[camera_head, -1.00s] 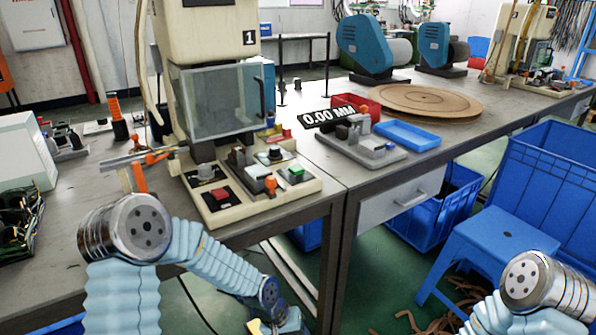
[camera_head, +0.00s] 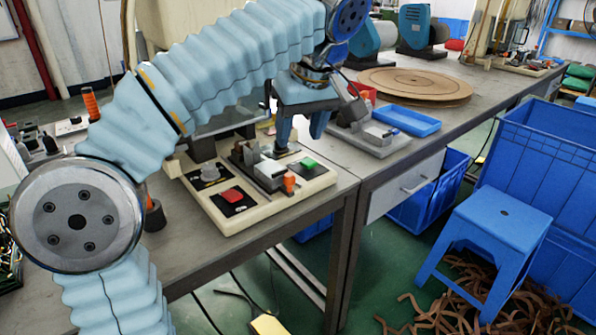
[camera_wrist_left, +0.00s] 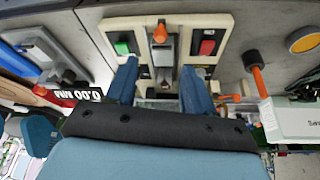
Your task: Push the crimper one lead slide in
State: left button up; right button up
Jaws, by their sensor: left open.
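Crimper one's cream base (camera_head: 262,207) stands on the left bench, with a red button and a green button on top. Its lead slide (camera_head: 270,172) is a grey block between the buttons, with an orange knob (camera_head: 290,183) at the front end. In the left wrist view the knob (camera_wrist_left: 160,33) and slide (camera_wrist_left: 162,50) lie near the middle, beyond my fingertips. My left gripper (camera_head: 302,130) is above the back right of the base, fingers pointing down. In the wrist view its two fingers (camera_wrist_left: 158,78) are wide apart and empty. My left arm hides much of the crimper's upper body. My right gripper is out of view.
A grey fixture (camera_head: 375,142) and blue tray (camera_head: 407,120) stand right of the crimper, before a round brown disc (camera_head: 415,84). An orange-handled tool (camera_wrist_left: 259,80) lies beside the base. A blue stool (camera_head: 503,218) and blue crates are on the floor at right.

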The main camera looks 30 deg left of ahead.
aim_at(289, 175)
pick_arm(q)
jog(key=b+x, duration=0.2)
jog(key=x, duration=1)
jog(key=shift+f, duration=0.1)
grip_shut()
